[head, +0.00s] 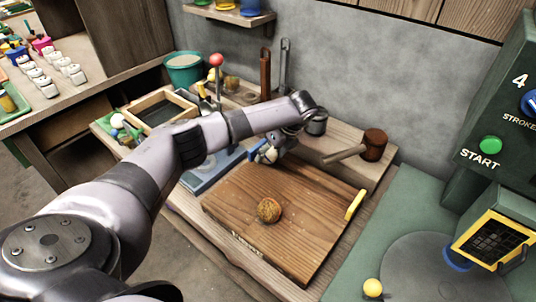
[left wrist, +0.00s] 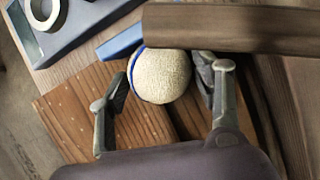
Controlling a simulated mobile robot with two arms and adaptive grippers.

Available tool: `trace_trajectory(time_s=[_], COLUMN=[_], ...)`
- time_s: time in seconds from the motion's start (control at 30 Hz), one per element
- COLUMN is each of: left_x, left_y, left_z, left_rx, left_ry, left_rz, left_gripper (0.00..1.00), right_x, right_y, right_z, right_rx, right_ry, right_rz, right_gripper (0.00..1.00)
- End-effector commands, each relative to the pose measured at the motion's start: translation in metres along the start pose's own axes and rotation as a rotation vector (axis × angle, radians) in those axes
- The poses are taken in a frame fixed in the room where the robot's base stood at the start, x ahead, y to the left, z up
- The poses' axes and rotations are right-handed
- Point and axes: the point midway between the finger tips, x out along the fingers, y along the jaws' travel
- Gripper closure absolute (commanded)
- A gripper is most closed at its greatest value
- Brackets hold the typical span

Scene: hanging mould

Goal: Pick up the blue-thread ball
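The pale ball with a thin blue line (left wrist: 163,75) shows in the left wrist view, beside a wooden bar and over the edge of the wooden board. My left gripper (left wrist: 162,88) is open, with one finger on each side of the ball and small gaps visible. In the head view my left gripper (head: 272,150) is at the far left edge of the wooden board (head: 310,205); the ball is mostly hidden there. A brown ball (head: 268,210) rests on the board, apart from the gripper. My right gripper is not in view.
A wooden mallet (head: 374,146) lies on the raised ledge behind the board. A yellow handle (head: 355,205) is at the board's right edge. A blue tool base (head: 208,170) stands left of the board. A green machine (head: 490,145) stands at the right.

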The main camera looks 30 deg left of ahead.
Motion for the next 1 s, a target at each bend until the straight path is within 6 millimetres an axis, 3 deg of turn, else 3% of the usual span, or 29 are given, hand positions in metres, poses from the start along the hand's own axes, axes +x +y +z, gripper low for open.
trace_trajectory(time_s=[0.57,1.0], left_x=[-0.001,-0.01], left_y=[0.0,0.007], left_z=[0.0,-0.002], left_rx=[0.0,0.0], left_ry=[0.0,0.001], left_rz=[-0.001,-0.002], left_gripper=[0.82,0.83], right_x=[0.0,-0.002], right_y=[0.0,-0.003], right_z=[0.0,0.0], right_rx=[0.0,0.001], right_ry=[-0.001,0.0], right_rz=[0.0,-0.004], right_gripper=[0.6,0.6])
